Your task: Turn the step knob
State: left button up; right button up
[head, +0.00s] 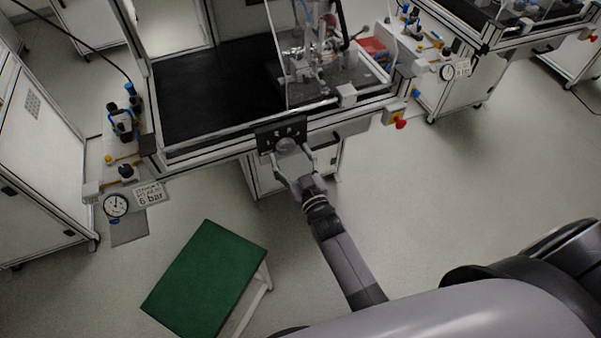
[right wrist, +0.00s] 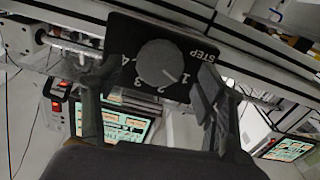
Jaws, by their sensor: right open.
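The step knob (head: 286,146) is a round grey dial on a black panel (head: 267,134) at the front edge of the test bench. In the right wrist view the knob (right wrist: 160,64) shows a light pointer line near the numeral 1, with numerals 1 to 4 and the word STEP around it. My right gripper (head: 291,168) is open in front of the panel. In the right wrist view its two fingers (right wrist: 150,85) stand on either side of the knob, apart from it as far as I can see. My left gripper is not in view.
The bench (head: 215,95) has a black top and a clear guard. A red emergency button (head: 400,123) is right of the panel. A pressure gauge (head: 116,205) sits at the left. A green-topped stool (head: 205,280) stands on the floor left of my arm.

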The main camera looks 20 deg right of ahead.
jog(key=s, duration=1)
jog(key=shift+d, duration=0.15)
jog(key=s+a+f+g, duration=0.1)
jog(key=s+f+g, duration=0.4)
jog(key=f, duration=0.8)
jog(key=s+a+f+g, duration=0.1)
jog(key=s+f+g, duration=0.35)
jog(key=f, duration=0.85)
jog(key=s+d+f+g, duration=0.2)
jog(key=s+f, duration=0.3)
jog(key=s, duration=0.4)
jog(key=s+d+f+g, duration=0.3)
jog(key=s+f, duration=0.3)
jog(key=s, duration=0.4)
jog(key=s+d+f+n+g, duration=0.1)
jog(key=s+f, duration=0.4)
jog(key=s, duration=0.5)
jog(key=shift+d+f+g+h, duration=0.3)
jog(key=shift+d+g, duration=0.45)
jog(key=shift+d, duration=0.3)
